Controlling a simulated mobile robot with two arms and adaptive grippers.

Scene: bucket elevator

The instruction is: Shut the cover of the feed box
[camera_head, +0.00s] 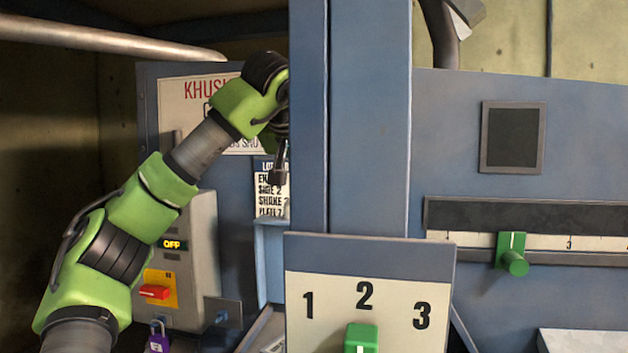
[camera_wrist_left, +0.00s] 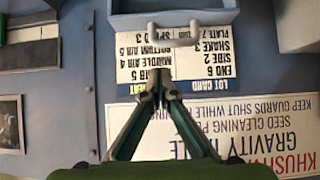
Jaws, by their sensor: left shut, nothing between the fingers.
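My left arm reaches up from the lower left in the head view. Its gripper (camera_head: 279,172) hangs in front of the lot card (camera_head: 270,192), partly hidden by the blue upright post. In the left wrist view the two fingers (camera_wrist_left: 162,92) meet at their tips, shut and empty, over the lot card (camera_wrist_left: 185,62). A blue-grey box-like part (camera_wrist_left: 215,17) shows at the top of the wrist view, perhaps the feed box, apart from the fingertips. A light-blue part (camera_head: 270,235) stands below the card in the head view. I cannot tell where the cover is. My right gripper is not in view.
The blue post (camera_head: 369,120) blocks the centre. A plate numbered 1 to 3 (camera_head: 318,325) with a green knob (camera_head: 361,338) stands in front. A switch box (camera_head: 190,260) reads OFF, with a red switch (camera_head: 154,291) and purple padlock (camera_head: 158,342). A slider (camera_head: 512,255) is at right.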

